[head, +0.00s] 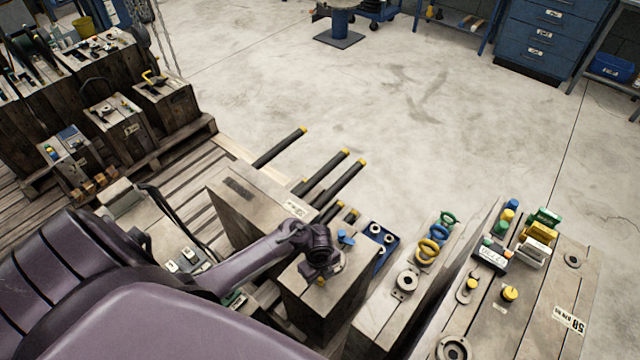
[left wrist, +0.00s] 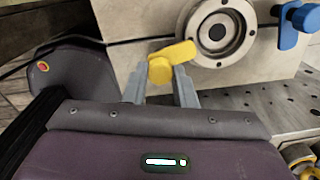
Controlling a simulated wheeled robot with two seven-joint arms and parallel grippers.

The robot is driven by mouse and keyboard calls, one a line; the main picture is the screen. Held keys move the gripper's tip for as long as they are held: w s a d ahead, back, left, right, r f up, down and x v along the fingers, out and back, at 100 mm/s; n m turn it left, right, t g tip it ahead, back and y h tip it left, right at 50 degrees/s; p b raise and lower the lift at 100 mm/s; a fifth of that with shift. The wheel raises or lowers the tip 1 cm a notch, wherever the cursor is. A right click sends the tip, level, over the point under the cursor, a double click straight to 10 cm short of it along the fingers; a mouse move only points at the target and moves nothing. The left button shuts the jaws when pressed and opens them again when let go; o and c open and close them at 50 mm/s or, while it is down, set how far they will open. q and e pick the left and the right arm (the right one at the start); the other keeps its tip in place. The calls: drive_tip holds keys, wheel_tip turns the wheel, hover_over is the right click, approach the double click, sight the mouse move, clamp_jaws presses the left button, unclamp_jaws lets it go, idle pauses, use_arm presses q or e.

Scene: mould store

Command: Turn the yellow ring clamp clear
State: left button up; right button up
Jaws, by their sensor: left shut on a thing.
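The yellow ring clamp (left wrist: 178,56) is a short bar with a round head, on a pale block face beside a grey steel ring (left wrist: 217,34). The bar points right and slightly up, and its tip overlaps the ring's lower left edge in the left wrist view. My left gripper (left wrist: 160,84) is shut on the clamp, its grey fingers on either side of the head. In the head view the left gripper (head: 320,272) is over the block (head: 318,308) and hides most of the clamp. A blue clamp (left wrist: 298,22) stands on the ring's other side. My right gripper is not in view.
A blue holder (head: 387,250) with grey rings sits behind the block. To the right, another block carries yellow and green eye bolts (head: 427,249), and a larger mould (head: 548,290) carries coloured parts. Black rods with yellow tips (head: 345,185) stick out behind.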

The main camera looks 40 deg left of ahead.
use_arm(q)
drive_tip(key=shift+n+p, duration=0.3)
drive_tip(key=n+p, duration=0.1)
drive_tip(key=n, duration=0.1)
drive_tip(key=shift+d+r+n+p, duration=0.1)
drive_tip(key=shift+r+n+p, duration=0.05)
drive_tip(key=shift+n+p, duration=0.2)
drive_tip(key=n+p, duration=0.2)
drive_tip(key=n, duration=0.2)
drive_tip(key=shift+n, duration=0.35)
drive_tip(key=n+p, duration=0.1)
drive_tip(key=n, duration=0.3)
drive_tip(key=shift+n, duration=0.3)
drive_tip(key=shift+n+p, duration=0.75)
drive_tip(key=shift+n, duration=1.35)
drive_tip(key=o, duration=1)
drive_tip(key=shift+w, duration=0.1)
